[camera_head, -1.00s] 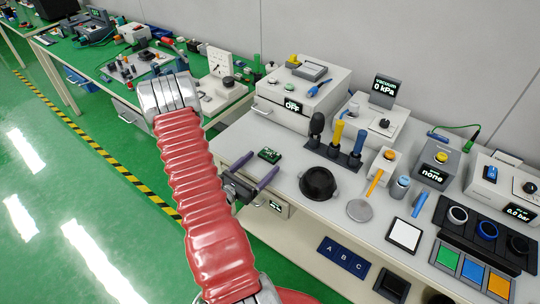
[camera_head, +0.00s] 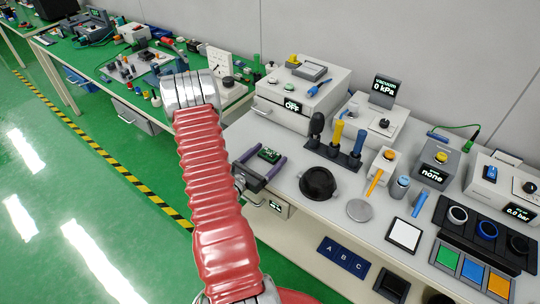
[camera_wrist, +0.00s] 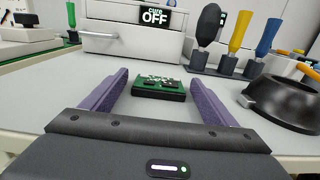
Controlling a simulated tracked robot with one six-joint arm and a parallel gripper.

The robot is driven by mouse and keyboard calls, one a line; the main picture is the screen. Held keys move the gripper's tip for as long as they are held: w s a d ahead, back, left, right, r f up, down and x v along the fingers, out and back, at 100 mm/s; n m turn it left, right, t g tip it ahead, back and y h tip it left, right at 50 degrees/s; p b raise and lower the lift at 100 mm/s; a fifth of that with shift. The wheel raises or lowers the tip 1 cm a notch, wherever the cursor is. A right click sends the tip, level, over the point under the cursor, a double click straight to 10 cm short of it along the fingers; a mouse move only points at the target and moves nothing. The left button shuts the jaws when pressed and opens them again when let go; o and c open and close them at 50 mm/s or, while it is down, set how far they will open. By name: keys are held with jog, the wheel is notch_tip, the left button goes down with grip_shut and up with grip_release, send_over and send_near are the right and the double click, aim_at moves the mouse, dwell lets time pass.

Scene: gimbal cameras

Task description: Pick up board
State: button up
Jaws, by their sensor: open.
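The board (camera_head: 269,155) is a small green circuit board with dark parts, lying flat on the white bench near its left front edge. In the wrist view the board (camera_wrist: 159,88) lies straight ahead, between and slightly beyond the two purple fingertips. My gripper (camera_head: 261,161) is open, low over the bench edge, with a finger on either side of the board's near end. The fingers of my gripper (camera_wrist: 157,86) do not appear to touch the board. Part of my arm hides the bench edge in the head view.
A white cure box (camera_head: 300,95) reading OFF stands behind the board. A black round bowl (camera_head: 318,183) sits to the right. A rack with several upright tools (camera_head: 336,150) stands behind the bowl. The bench between board and box is clear.

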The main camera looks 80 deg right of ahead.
aim_at(267, 156)
jog(key=shift+c, duration=0.2)
jog(key=c, duration=1.1)
jog(key=shift+r, duration=0.1)
jog(key=shift+r, duration=4.95)
